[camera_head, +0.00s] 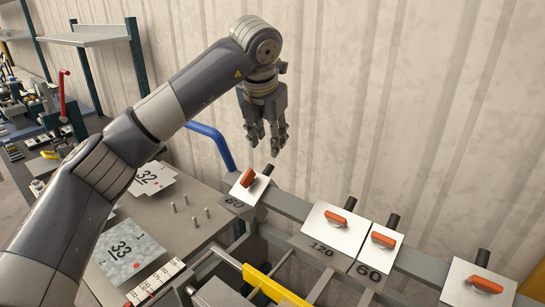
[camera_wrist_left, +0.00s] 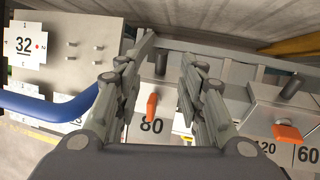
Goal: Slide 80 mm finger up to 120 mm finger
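The 80 mm finger (camera_head: 240,191) is a white plate with an orange handle (camera_head: 248,178), at the left end of the grey rail. The 120 mm finger (camera_head: 323,236) stands further right on the rail, with a clear gap between the two. My left gripper (camera_head: 265,146) hangs above and slightly behind the 80 mm finger, fingers pointing down, open and empty. In the left wrist view, the orange handle of the 80 mm finger (camera_wrist_left: 152,106) shows between the two open gripper fingers (camera_wrist_left: 160,85), beyond them and not touched. My right gripper is in neither view.
The 60 mm finger (camera_head: 371,256) stands right beside the 120 mm one, and another finger plate (camera_head: 477,284) is further right. A blue curved bar (camera_head: 213,142) is left of the gripper. A table (camera_head: 190,222) with pegs and numbered sheets lies left.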

